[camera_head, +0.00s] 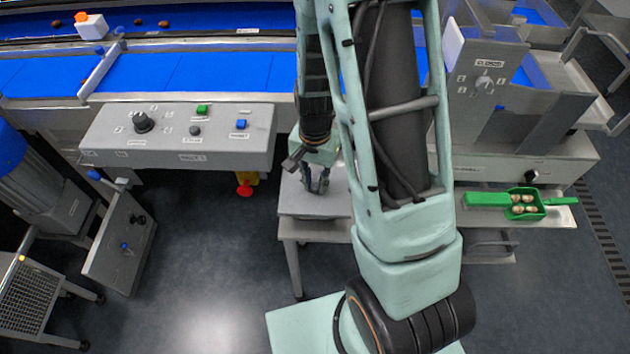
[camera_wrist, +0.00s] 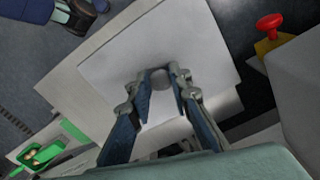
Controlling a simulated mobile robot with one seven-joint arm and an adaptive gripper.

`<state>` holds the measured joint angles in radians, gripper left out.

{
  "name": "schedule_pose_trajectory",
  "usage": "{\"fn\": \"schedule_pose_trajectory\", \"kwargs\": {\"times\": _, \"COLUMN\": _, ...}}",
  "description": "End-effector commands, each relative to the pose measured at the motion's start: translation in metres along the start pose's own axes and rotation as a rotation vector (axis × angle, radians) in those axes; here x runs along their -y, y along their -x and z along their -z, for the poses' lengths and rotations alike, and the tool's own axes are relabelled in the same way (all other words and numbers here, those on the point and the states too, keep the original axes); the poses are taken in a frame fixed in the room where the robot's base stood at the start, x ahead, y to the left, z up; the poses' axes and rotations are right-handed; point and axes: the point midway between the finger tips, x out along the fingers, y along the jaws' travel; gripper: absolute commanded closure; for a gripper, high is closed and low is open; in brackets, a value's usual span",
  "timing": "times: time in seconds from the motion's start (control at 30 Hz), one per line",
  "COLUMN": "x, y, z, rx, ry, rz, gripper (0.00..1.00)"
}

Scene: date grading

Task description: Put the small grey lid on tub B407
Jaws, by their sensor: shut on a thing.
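My gripper (camera_head: 317,187) hangs over a small light grey table in the head view. In the wrist view my gripper (camera_wrist: 161,80) has its two fingers shut on a small round grey thing, which looks like the small grey lid (camera_wrist: 160,72). The lid is too small to make out in the head view. Whether it touches the surface below, I cannot tell. I cannot make out tub B407 or any such label in either view; my arm hides part of the table.
The grey table (camera_head: 298,203) looks otherwise bare. A green scoop (camera_head: 490,199) with several brownish pieces lies on a shelf at right. A control panel (camera_head: 180,135) with knobs and a blue conveyor (camera_head: 200,72) stand behind. A red knob (camera_head: 244,190) is left of the table.

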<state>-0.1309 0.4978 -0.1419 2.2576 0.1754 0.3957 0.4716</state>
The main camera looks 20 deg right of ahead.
Motion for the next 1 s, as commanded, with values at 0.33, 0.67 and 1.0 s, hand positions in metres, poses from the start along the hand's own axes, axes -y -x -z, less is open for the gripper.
{"fn": "schedule_pose_trajectory", "kwargs": {"times": 0.33, "x": 0.0, "y": -0.004, "z": 0.0, "rx": 0.0, "ry": 0.0, "rz": 0.0, "gripper": 1.0}}
{"fn": "schedule_pose_trajectory", "kwargs": {"times": 0.67, "x": 0.0, "y": -0.008, "z": 0.0, "rx": 0.0, "ry": 0.0, "rz": 0.0, "gripper": 1.0}}
{"fn": "schedule_pose_trajectory", "kwargs": {"times": 1.0, "x": 0.0, "y": -0.012, "z": 0.0, "rx": 0.0, "ry": 0.0, "rz": 0.0, "gripper": 1.0}}
